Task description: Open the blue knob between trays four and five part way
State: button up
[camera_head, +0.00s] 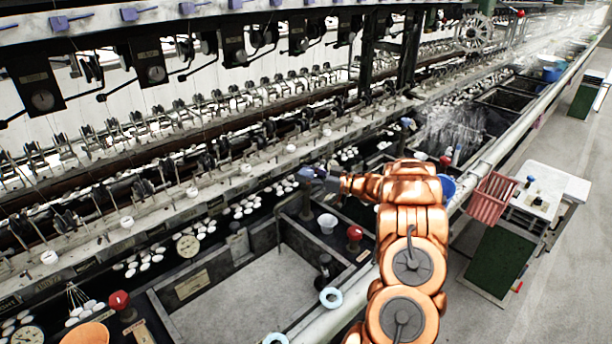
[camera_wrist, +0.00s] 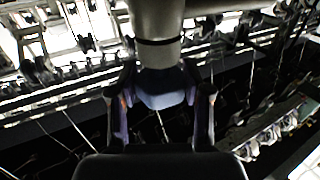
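A blue knob (camera_wrist: 165,92) sits between the two fingers of my gripper (camera_wrist: 163,105) in the wrist view, under a thick pale pipe or post (camera_wrist: 160,25). The fingers stand apart, one on each side of the knob and close to it. I cannot tell whether they press on it. In the head view my gripper (camera_head: 322,178) reaches left from my copper-coloured arm to a small blue part (camera_head: 306,173) on top of a post, above the divider between basins. Another blue knob (camera_head: 407,124) stands farther along the row.
An empty grey basin (camera_head: 255,300) is at the front. The reeling machine (camera_head: 180,150) runs along the left. A red basket (camera_head: 492,196) and a white-topped stand (camera_head: 540,190) are to the right.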

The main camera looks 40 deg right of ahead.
aim_at(306, 171)
jog(key=o, duration=0.3)
jog(key=shift+o, duration=0.2)
notch_tip(306, 171, up, 10)
jog(key=shift+f, duration=0.1)
dwell(0.4)
